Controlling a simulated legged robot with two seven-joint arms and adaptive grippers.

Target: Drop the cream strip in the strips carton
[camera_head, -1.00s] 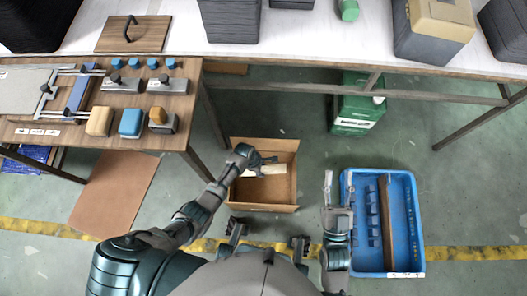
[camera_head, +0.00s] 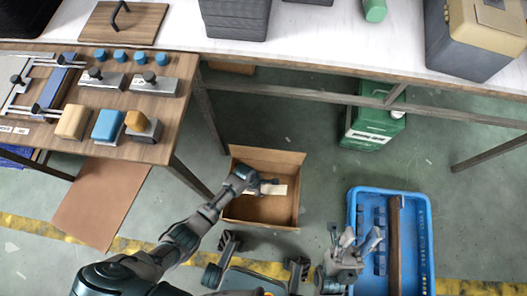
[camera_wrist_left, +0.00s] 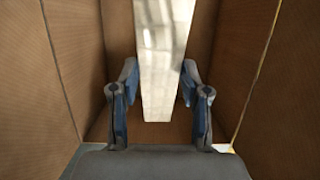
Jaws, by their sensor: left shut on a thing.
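The cream strip (camera_head: 274,189) is a pale flat piece in the head view. It also shows in the left wrist view (camera_wrist_left: 162,60), pointing away between the fingers. My left gripper (camera_head: 256,186) is shut on it, and my left gripper also shows in the left wrist view (camera_wrist_left: 158,95). The strips carton (camera_head: 262,212) is an open brown cardboard box on the floor. Its walls stand on both sides of the strip in the wrist view, so the gripper and strip are within the carton. My right gripper (camera_head: 360,243) is empty with its fingers apart, near the blue crate.
A blue crate (camera_head: 428,235) with a brown bar and small blue parts lies at the right. A wooden table (camera_head: 100,140) with coloured blocks stands at the left. A green canister (camera_head: 372,118) stands under the white bench (camera_head: 300,45).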

